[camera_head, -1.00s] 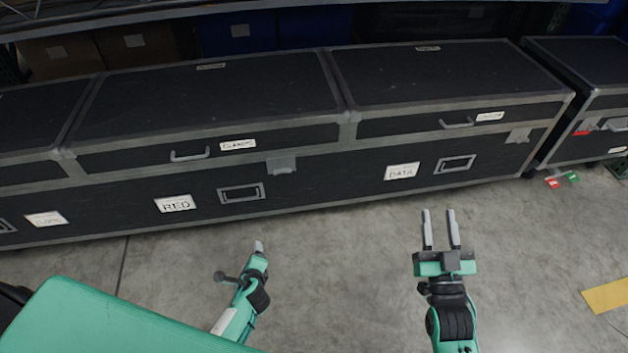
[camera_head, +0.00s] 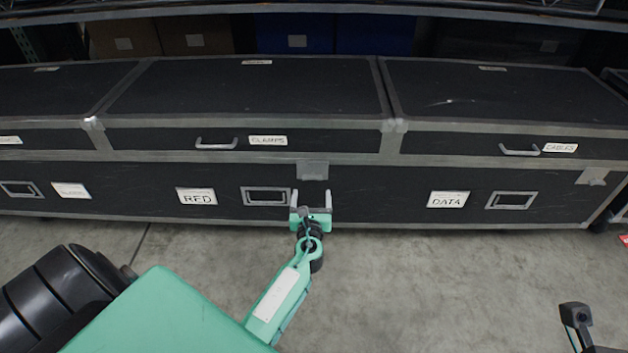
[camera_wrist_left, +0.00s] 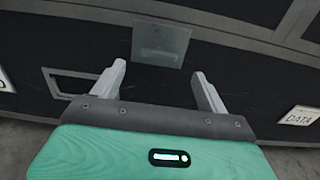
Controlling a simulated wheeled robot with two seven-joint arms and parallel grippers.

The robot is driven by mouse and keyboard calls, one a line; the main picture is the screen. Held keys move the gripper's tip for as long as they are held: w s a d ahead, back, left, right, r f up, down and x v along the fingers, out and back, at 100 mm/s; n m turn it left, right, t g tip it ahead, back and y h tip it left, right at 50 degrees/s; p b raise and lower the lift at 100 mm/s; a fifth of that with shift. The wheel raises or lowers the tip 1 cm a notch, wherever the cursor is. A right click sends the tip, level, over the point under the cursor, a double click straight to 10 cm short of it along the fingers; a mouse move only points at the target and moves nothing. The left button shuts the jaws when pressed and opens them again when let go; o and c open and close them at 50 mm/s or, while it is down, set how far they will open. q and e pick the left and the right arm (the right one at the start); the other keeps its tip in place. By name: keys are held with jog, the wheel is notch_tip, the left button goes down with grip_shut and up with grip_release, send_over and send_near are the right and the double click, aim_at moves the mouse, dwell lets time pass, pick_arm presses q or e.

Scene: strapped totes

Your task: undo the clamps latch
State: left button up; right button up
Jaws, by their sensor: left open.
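The black case with the CLAMPS label (camera_head: 268,141) on its lid stands in the middle, with grey metal edging. Its latch (camera_head: 312,170) is a grey plate on the front, just below the lid seam. The latch also shows in the left wrist view (camera_wrist_left: 160,46), ahead of the fingertips. My left gripper (camera_head: 312,196) is open and empty, in front of the case and just below the latch, its fingers pointing toward it. The fingers (camera_wrist_left: 160,80) appear apart from the latch.
The lid handle (camera_head: 216,144) is left of the CLAMPS label. A recessed handle (camera_head: 266,197) and a RED label (camera_head: 197,196) are on the case front. A DATA label (camera_head: 448,199) is to the right.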

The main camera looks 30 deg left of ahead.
aim_at(312, 180)
pick_arm(q)
jog(key=b+x, duration=0.2)
jog(key=x, duration=0.6)
jog(key=shift+w+a, duration=0.15)
jog(key=shift+w, duration=0.2)
jog(key=shift+c, duration=0.3)
jog(key=c, duration=0.9)
